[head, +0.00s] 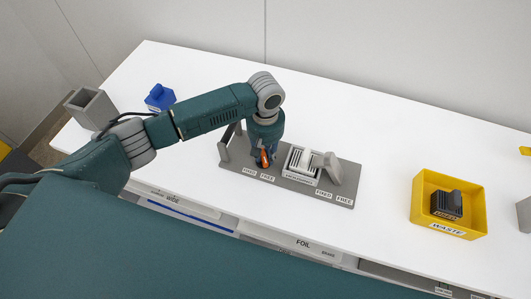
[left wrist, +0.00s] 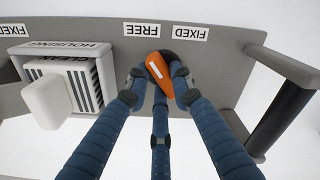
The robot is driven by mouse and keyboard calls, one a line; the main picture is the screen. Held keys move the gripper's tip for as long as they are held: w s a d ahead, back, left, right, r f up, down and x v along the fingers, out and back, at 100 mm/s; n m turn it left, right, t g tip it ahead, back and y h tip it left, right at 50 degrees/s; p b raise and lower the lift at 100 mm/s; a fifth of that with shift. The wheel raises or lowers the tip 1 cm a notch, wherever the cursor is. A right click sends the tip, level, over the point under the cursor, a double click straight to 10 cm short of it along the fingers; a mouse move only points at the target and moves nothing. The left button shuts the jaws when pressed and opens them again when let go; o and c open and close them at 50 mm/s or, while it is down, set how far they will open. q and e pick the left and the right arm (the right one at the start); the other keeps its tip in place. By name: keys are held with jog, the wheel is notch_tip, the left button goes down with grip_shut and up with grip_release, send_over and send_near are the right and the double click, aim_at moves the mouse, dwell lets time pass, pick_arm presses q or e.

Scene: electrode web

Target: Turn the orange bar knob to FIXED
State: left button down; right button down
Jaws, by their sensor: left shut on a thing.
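The orange bar knob (head: 265,159) sits at the left part of the grey base plate (head: 233,170). In the left wrist view the knob (left wrist: 158,70) carries a white line, and its upper end leans toward the FREE label (left wrist: 142,29) rather than the FIXED label (left wrist: 190,32). My left gripper (head: 263,154) comes down over the knob from above. Its blue fingers (left wrist: 158,82) are closed around the knob, one on each side and one below it in the picture. The fingers hide part of the knob's dark base. My right gripper is in neither view.
A yellow waste bin (head: 478,213) stands right. The table (head: 390,130) between is clear.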

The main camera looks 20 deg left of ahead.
pick_arm(q)
jog(key=shift+r, duration=0.1)
jog(key=shift+m+p, duration=0.4)
jog(key=shift+p, duration=0.15)
jog(key=shift+s+d+r+m+p, duration=0.1)
jog(key=shift+r+m+p, duration=0.05)
jog(key=shift+m+p, duration=1.55)
jog(key=shift+m, duration=0.3)
jog(key=m+p, duration=0.2)
jog(key=m, duration=0.2)
jog(key=shift+s, duration=0.1)
jog(key=shift+m+p, duration=0.85)
jog(key=shift+m, duration=1.65)
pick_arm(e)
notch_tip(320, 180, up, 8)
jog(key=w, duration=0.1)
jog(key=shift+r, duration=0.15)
pick_arm(q)
jog(key=shift+f, duration=0.2)
jog(key=c, duration=1.5)
grip_release()
jog(key=shift+s, duration=0.1)
